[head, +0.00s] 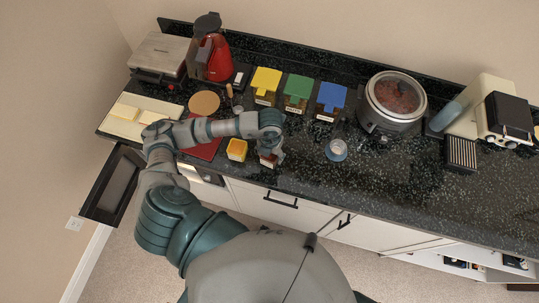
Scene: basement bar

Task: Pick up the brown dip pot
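A small pot with a white and brownish side (267,161) stands near the counter's front edge, under my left gripper. It looks like the brown dip pot, but the gripper and wrist hide most of it. My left gripper (273,151) points down at this pot, with my forearm reaching across the counter from the left. Its fingers are too small and covered to show whether they are open or closed on the pot. My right gripper is out of view.
Behind stand yellow (266,79), green (298,87) and blue-lidded (331,97) boxes. A blue-grey dish (336,150) and a round cooker (393,103) are to the right. A red board (205,149) lies partly under my forearm. The right front counter is clear.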

